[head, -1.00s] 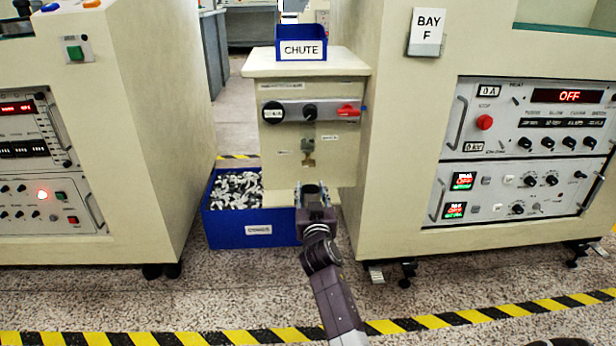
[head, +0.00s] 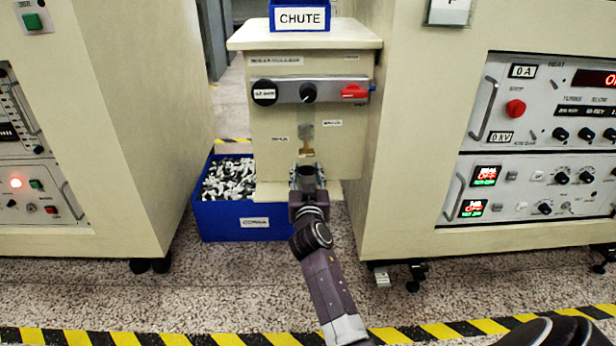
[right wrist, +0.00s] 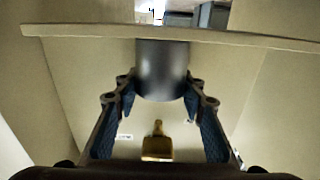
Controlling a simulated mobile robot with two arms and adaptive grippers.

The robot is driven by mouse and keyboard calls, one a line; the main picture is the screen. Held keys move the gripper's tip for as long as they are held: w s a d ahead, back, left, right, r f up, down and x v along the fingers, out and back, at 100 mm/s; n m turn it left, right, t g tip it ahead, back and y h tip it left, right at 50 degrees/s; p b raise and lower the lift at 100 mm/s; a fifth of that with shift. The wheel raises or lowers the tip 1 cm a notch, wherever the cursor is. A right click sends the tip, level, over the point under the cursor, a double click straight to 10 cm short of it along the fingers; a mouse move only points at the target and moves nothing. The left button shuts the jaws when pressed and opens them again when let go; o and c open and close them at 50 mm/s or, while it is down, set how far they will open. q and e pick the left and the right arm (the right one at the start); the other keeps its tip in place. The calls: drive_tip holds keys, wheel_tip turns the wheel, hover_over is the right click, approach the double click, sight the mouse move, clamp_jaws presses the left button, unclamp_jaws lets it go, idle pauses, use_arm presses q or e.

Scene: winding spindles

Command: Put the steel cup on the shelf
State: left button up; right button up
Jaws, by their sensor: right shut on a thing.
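The steel cup (head: 308,178) is a dark grey cylinder held in front of the cream dispenser, just below its brass spout (head: 306,154). My right gripper (head: 307,180) is shut on it, with a finger on each side; the fingers (right wrist: 164,98) also show in the right wrist view. There the cup (right wrist: 162,68) lies between the fingertips, near the brass spout (right wrist: 157,142). A cream shelf (head: 329,190) juts out at the dispenser's foot, partly hidden by my gripper. My left gripper is not in view.
A blue bin (head: 225,222) of black and white pieces stands on the floor left of the shelf.

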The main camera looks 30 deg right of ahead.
idle(0.3)
drive_tip(key=shift+f, duration=0.15)
drive_tip(key=o, duration=1.2)
